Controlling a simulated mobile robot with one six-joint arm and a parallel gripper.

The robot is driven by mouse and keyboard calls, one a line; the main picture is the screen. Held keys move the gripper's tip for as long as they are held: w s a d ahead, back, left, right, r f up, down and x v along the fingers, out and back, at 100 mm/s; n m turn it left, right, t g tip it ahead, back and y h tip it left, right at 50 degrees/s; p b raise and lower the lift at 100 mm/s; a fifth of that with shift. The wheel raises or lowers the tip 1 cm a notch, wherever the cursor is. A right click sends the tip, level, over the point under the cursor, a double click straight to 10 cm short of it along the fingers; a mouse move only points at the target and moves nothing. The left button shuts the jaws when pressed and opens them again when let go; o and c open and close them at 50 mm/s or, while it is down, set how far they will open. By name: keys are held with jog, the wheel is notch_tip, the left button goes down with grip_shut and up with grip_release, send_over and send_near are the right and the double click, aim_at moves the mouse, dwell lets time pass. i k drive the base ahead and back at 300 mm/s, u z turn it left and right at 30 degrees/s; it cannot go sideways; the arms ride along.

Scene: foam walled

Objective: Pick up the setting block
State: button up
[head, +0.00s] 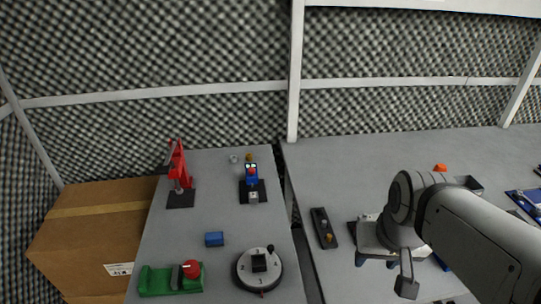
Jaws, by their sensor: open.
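A small blue block (214,239) lies on the left grey table, between a red clamp-like device and a green fixture. It is the plainest loose block in view, but I cannot tell for sure that it is the setting block. My gripper (407,281) is at the lower right, over the right table, well apart from the blue block. It is open, and I see nothing held in it. My arm hides part of the gripper and the table beneath it.
On the left table stand a red clamp (178,170), a blue device (252,178), a green fixture (171,279) and a round numbered dial (259,269). A gap separates the tables. A dark tray (324,229) lies on the right table. A cardboard box (92,235) stands left.

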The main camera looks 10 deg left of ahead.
aim_at(252, 197)
jog(key=u, duration=0.05)
jog(key=k, duration=0.5)
jog(key=z, duration=1.8)
jog(key=k, duration=1.25)
jog(key=u, duration=2.05)
jog(key=i, duration=1)
jog(key=u, duration=0.1)
